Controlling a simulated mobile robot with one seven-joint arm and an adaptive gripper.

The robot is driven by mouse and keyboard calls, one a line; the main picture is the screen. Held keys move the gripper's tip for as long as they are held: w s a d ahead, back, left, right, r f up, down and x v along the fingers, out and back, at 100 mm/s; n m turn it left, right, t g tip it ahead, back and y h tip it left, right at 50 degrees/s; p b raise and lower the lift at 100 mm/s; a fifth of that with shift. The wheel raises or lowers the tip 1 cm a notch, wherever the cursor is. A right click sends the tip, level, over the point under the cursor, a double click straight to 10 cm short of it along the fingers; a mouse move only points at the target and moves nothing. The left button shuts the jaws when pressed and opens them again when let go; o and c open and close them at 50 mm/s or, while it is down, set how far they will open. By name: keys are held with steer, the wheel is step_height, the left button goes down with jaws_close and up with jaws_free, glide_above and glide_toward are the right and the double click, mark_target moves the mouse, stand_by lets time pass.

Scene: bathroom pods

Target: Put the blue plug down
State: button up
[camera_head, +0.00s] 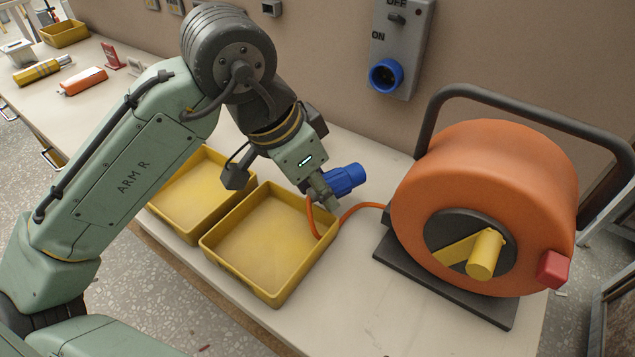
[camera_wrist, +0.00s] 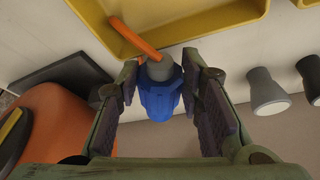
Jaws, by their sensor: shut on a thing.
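The blue plug (camera_head: 345,178) is between the fingers of my gripper (camera_head: 324,188), above the bench at the back right corner of the near yellow tray (camera_head: 216,245). In the wrist view the fingers stand on both sides of the plug (camera_wrist: 159,100), shut on it. The plug's grey end has an orange cable (camera_wrist: 138,38) coming from it. In the head view this cable (camera_head: 362,208) runs to the orange reel (camera_head: 470,190). Part of the plug is hidden by the fingers.
A second yellow tray (camera_head: 160,206) adjoins the near one; both look empty. A wall box with a blue socket (camera_head: 386,76) is behind. A grey cone-shaped piece (camera_wrist: 266,94) and a black one stand right in the wrist view. The bench front is clear.

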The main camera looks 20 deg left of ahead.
steer(key=shift+f, duration=0.1)
steer(key=shift+s+f+b, duration=0.15)
steer(key=shift+f+b, duration=0.25)
steer(key=shift+f, duration=0.2)
steer(key=o, duration=1)
steer(key=shift+c, duration=0.2)
steer(key=o, duration=0.3)
steer(key=shift+f, duration=0.1)
steer(key=shift+r, duration=0.35)
steer(key=v, duration=1.2)
steer(key=shift+r, duration=0.35)
